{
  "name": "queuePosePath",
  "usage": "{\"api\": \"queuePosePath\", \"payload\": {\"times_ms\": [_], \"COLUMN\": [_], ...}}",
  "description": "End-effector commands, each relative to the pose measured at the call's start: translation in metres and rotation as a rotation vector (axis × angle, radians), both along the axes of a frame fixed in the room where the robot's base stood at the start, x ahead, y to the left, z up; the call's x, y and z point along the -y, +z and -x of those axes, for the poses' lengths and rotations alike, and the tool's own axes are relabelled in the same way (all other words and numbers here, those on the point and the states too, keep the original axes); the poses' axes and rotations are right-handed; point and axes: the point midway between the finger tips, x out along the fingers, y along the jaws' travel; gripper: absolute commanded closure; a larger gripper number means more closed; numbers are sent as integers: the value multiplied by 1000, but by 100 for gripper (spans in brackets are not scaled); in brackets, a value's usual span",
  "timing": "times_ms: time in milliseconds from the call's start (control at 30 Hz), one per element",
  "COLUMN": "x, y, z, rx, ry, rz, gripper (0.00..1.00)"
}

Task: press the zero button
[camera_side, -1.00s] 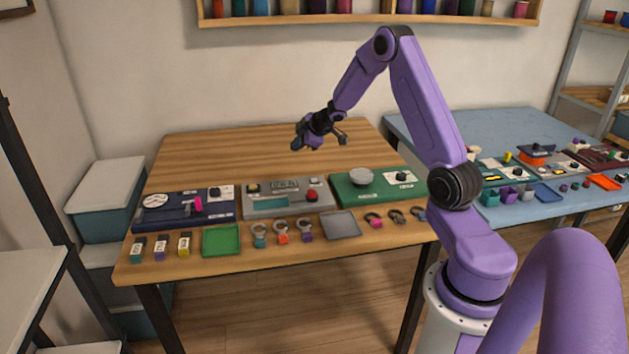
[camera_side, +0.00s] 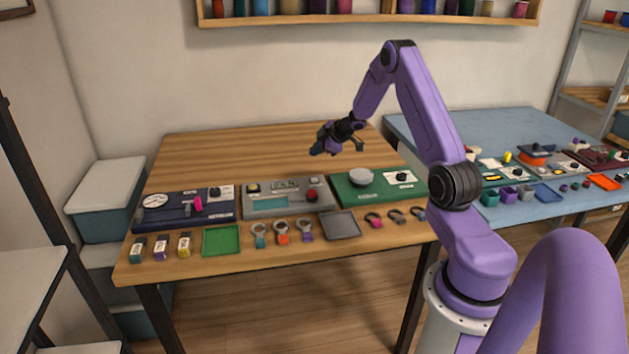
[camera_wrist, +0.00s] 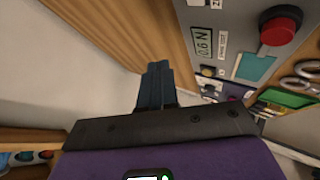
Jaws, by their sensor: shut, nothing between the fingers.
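The grey panel (camera_side: 264,209) lies at the middle of the wooden table. It carries a small display (camera_wrist: 203,42) that seems to read 0.6 N, a large red button (camera_wrist: 280,25) and a yellowish button (camera_wrist: 208,71). In the wrist view a white label (camera_wrist: 216,3), cut by the top edge, seems to start with Z; the dark part beside it is mostly cut off. No button's label reads fully as zero. My gripper (camera_side: 316,151) is in the air above and behind the panel, apart from it. Its fingers, also in the wrist view (camera_wrist: 156,72), are shut and empty.
A navy panel (camera_side: 180,214) is left of the grey one and a green panel (camera_side: 352,196) right of it. A green tray (camera_side: 221,240), a grey tray (camera_side: 341,225) and several rings and tags line the front. The table's back is clear. A blue table (camera_side: 470,128) stands at right.

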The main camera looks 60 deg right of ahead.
Motion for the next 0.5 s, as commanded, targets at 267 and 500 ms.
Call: {"api": "queuePosePath", "payload": {"times_ms": [267, 500], "x": [-1, 0], "y": [-36, -62], "z": [0, 0], "rx": [-3, -1], "ry": [0, 0], "rz": [-2, -1], "gripper": [100, 100]}}
